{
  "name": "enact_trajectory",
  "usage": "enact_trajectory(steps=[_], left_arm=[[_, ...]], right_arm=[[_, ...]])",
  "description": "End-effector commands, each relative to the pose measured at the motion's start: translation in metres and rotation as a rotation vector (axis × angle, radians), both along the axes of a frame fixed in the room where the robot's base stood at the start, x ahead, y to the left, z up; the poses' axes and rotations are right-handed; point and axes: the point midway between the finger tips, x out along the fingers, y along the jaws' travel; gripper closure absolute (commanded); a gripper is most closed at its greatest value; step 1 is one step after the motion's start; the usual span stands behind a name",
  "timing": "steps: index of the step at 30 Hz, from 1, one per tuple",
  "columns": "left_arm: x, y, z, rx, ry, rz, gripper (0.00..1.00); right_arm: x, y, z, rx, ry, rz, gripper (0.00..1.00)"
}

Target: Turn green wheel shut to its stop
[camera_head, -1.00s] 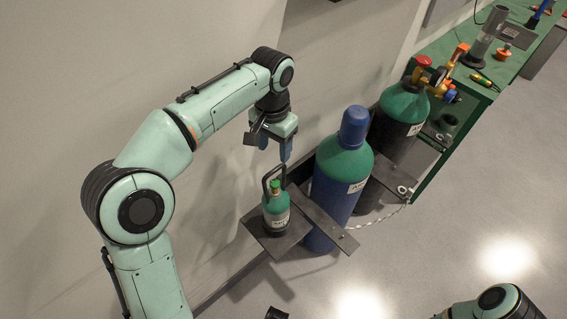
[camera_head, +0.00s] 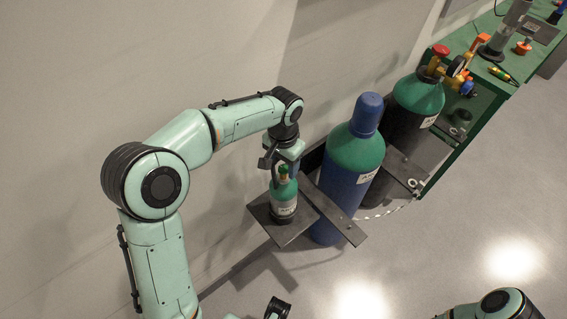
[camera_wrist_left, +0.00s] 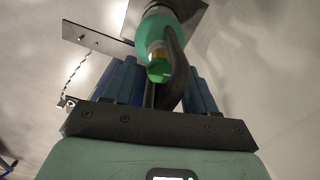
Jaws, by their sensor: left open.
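The green wheel (camera_head: 283,169) sits on top of a small green and grey bottle (camera_head: 284,196) that stands on a dark shelf plate (camera_head: 262,213). My left gripper (camera_head: 285,166) is over the bottle top, its blue fingers pointing down. In the left wrist view the wheel (camera_wrist_left: 159,71) shows just beyond the gap between the spread fingers (camera_wrist_left: 160,85), with nothing gripped. A black curved handle (camera_wrist_left: 179,65) rises beside the wheel and reaches into that gap. I cannot tell whether a finger touches the handle.
A large blue cylinder with a green shoulder (camera_head: 352,160) stands close to the right of the bottle. A darker green-topped cylinder (camera_head: 415,98) with a red knob and regulator stands behind it, beside a green bench (camera_head: 490,60). The wall is close on the left.

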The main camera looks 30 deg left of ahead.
Motion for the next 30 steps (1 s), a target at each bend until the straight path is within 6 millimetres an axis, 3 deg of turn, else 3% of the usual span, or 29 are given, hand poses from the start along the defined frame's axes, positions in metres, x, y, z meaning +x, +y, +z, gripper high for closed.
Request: enact_trajectory(steps=[5, 10, 11, 16, 24, 30], left_arm=[[0.0, 0.0, 0.0, 0.0, 0.0, 0.0, 0.43], [0.0, 0.0, 0.0, 0.0, 0.0, 0.0, 0.95], [0.0, 0.0, 0.0, 0.0, 0.0, 0.0, 1.0], [0.0, 0.0, 0.001, 0.0, 0.0, -0.034, 1.0], [0.001, 0.0, 0.002, 0.001, -0.001, -0.229, 1.0], [0.001, 0.0, 0.001, 0.001, -0.002, -0.245, 1.0]], right_arm=[[0.0, 0.0, 0.0, 0.0, 0.0, 0.0, 0.57], [0.0, 0.0, 0.0, 0.0, 0.0, 0.0, 0.57], [0.0, 0.0, 0.0, 0.0, 0.0, 0.0, 0.57], [0.001, 0.0, 0.004, 0.0, -0.001, 0.001, 0.57], [0.006, 0.0, 0.016, 0.0, -0.007, 0.0, 0.57], [0.005, 0.0, 0.016, 0.0, -0.007, 0.0, 0.57]])
